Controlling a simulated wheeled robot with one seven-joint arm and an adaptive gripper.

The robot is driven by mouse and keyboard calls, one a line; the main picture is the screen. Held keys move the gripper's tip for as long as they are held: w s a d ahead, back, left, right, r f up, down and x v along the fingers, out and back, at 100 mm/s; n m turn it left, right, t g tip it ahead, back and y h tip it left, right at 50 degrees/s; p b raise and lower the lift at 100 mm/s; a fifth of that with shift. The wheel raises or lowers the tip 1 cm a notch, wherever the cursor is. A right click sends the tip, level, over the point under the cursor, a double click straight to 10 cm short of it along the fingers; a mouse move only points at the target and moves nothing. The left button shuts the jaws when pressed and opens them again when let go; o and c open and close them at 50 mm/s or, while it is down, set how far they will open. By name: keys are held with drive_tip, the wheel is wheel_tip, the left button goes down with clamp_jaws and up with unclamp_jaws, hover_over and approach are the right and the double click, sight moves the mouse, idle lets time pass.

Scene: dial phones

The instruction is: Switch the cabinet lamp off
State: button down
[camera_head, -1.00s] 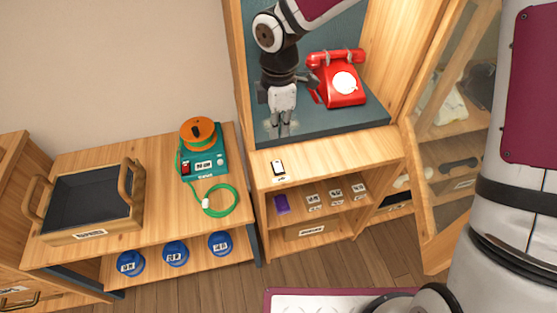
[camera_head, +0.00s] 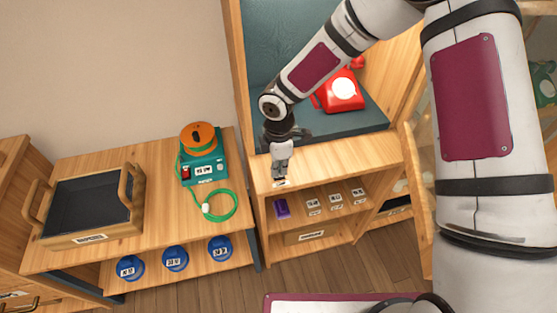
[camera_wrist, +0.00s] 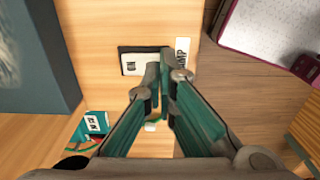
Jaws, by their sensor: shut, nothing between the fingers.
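The lamp switch (camera_wrist: 135,63) is a dark plate with a white rocker on the wooden cabinet ledge (camera_head: 340,153). Its marking looks like "ON", turned sideways. A white label (camera_wrist: 182,54) ending in "MP" lies beside it in the wrist view. My gripper (camera_head: 281,170) is over the ledge at the switch and hides most of it in the head view. In the wrist view my gripper (camera_wrist: 160,75) is shut and empty, its fingertips overlapping the switch's edge. I cannot tell whether they touch it. No lamp is clearly visible.
A red dial phone (camera_head: 341,92) stands on the dark cabinet mat (camera_head: 260,80), partly behind my arm. To the left, a table holds a teal device (camera_head: 205,168) with an orange reel, a green cable (camera_head: 232,207) and a wooden tray (camera_head: 133,222). Labelled items line the shelf below.

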drive_tip(key=shift+f, duration=0.15)
drive_tip(key=shift+f+b, duration=0.25)
drive_tip(key=shift+b, duration=0.05)
drive_tip(key=shift+w, duration=0.1)
idle(0.4)
drive_tip(key=shift+w+a+r+b, duration=0.2)
drive_tip(key=shift+w+r+b, duration=0.1)
drive_tip(key=shift+w, duration=0.25)
drive_tip(key=shift+r, duration=0.1)
drive_tip(key=shift+r, duration=0.25)
wheel_tip(320, 180, up, 13)
drive_tip(key=s+p, duration=0.1)
drive_tip(key=p, duration=0.1)
drive_tip(key=shift+s+d+r, duration=0.15)
drive_tip(key=shift+s+d, duration=0.15)
drive_tip(key=shift+s, duration=0.1)
